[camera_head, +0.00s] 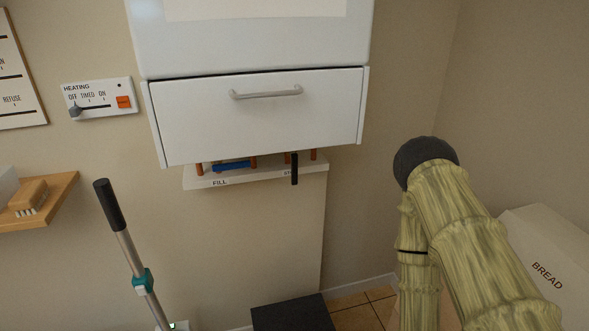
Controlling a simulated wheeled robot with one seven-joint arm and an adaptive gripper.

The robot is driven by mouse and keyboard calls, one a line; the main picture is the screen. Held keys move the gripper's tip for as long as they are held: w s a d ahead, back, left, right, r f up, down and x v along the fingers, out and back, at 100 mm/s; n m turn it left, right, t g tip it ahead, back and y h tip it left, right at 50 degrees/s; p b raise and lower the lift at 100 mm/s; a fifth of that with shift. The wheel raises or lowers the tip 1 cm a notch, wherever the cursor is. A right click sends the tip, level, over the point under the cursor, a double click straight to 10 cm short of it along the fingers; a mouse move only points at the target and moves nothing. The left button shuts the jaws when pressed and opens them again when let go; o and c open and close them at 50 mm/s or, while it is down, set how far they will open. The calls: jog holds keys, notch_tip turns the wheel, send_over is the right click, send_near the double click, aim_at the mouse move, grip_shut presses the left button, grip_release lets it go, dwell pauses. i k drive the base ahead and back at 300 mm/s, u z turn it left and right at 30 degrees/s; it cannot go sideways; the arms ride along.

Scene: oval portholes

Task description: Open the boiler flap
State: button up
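The boiler flap (255,118) is a white panel at the bottom of the white boiler (250,45), in the upper middle of the head view. It looks closed, with its face nearly upright and a dark seam along its top edge. A grey bar handle (266,93) runs across its upper part. My arm, with a bamboo-like skin and a dark rounded joint, shows at the right, apart from the flap. My gripper is not in view.
Copper pipes, a blue lever (231,166) and a black lever (294,168) show under the flap above a labelled strip. A black-gripped pole (118,230) stands left. A shelf with a brush (28,197) and a heating switch (98,98) are further left. A bread bin (550,235) is right.

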aim_at(223, 118)
jog(key=k, duration=0.5)
jog(key=z, duration=0.85)
jog(key=k, duration=0.75)
jog(key=u, duration=0.75)
jog(key=i, duration=0.5)
